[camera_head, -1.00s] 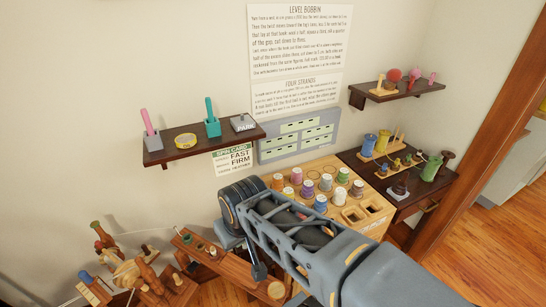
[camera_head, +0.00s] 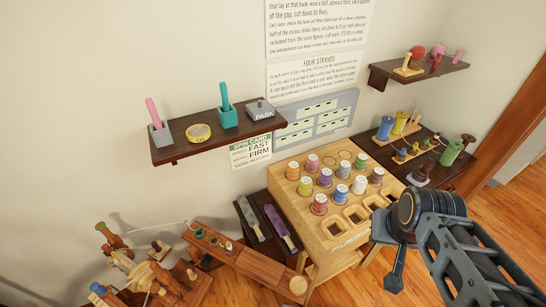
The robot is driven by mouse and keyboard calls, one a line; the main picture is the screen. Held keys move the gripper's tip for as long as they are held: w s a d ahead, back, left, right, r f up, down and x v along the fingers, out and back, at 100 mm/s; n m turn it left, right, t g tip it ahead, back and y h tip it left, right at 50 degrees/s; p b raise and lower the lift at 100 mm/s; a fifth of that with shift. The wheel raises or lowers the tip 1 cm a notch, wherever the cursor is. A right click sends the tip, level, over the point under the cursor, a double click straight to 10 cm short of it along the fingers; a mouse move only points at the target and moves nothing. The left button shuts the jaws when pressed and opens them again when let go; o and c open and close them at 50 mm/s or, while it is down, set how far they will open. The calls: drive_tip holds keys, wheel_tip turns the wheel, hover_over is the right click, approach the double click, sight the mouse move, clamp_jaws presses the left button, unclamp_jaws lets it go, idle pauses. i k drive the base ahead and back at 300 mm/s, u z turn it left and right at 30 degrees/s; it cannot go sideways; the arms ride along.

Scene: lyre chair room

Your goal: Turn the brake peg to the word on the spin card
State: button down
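The spin card (camera_head: 251,149) hangs on the wall under the left shelf. It has a green heading and the large words FAST and FIRM; its smaller print is hard to read. A wooden spinning wheel with turned parts (camera_head: 143,270) stands at the lower left, apart from my arm. I cannot pick out the brake peg for certain among its knobs. My gripper (camera_head: 396,272) is at the lower right, in front of the bobbin stand and far from the wheel. Its fingers are small and dark, and I cannot see whether they are apart.
A stand of coloured bobbins (camera_head: 335,190) fills the middle. A low dark table (camera_head: 262,228) and a wooden bench (camera_head: 250,264) lie between it and the wheel. The left shelf (camera_head: 183,145) holds cups and a PARK block (camera_head: 261,111). Floor (camera_head: 420,290) shows at lower right.

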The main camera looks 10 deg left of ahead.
sight(158, 249)
drive_tip(key=k, duration=0.7)
drive_tip(key=u, duration=0.85)
drive_tip(key=i, duration=1)
drive_tip(key=k, duration=0.95)
drive_tip(key=z, duration=1)
drive_tip(key=i, duration=0.65)
drive_tip(key=u, duration=2.1)
drive_tip(key=i, duration=0.15)
drive_tip(key=u, duration=0.25)
